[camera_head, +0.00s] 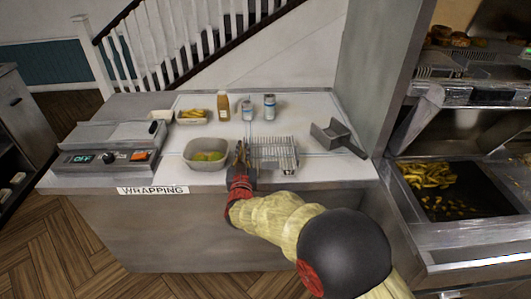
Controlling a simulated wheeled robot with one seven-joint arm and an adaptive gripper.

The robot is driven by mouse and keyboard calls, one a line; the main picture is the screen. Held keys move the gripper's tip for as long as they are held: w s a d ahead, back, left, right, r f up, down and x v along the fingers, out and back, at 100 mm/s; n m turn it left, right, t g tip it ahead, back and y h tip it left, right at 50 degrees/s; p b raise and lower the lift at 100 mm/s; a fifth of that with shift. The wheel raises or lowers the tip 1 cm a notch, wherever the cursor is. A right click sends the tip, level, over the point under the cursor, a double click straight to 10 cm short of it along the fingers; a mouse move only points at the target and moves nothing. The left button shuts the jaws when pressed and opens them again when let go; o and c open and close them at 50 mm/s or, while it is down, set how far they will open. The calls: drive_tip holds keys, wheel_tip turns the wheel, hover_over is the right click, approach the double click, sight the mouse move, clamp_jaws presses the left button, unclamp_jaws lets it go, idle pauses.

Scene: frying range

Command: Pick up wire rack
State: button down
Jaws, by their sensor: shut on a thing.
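The wire rack (275,153) is a silver metal grid on the light counter, right of centre in the head view. It looks flat and close to the counter top; I cannot tell whether it is lifted. My gripper (241,153) is at the rack's left edge, its dark fingers pointing away from me. The gripper is shut on the rack at that edge. The exact contact is small and partly hidden by the fingers.
A grey bowl (206,153) with green and yellow contents stands close left of my gripper. A metal scoop (333,134) lies right of the rack. Behind are a food tray (193,117), a bottle (223,107) and two shakers (269,107). A wrapping machine (110,150) stands left; fryer (450,190) right.

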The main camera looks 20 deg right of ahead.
drive_tip(key=shift+r, duration=0.15)
drive_tip(key=shift+r+p, duration=0.4)
drive_tip(key=shift+r, duration=0.15)
wheel_tip(320, 180, up, 2)
drive_tip(key=shift+r+p, duration=0.25)
drive_tip(key=shift+p, duration=0.5)
drive_tip(key=s+d+r+p, duration=0.2)
drive_tip(key=s+r, duration=0.2)
drive_tip(key=s, duration=0.2)
drive_tip(key=s+d+r+p, duration=0.2)
drive_tip(key=s+r+p, duration=0.1)
drive_tip(key=s+r, duration=0.2)
drive_tip(key=shift+s, duration=1.25)
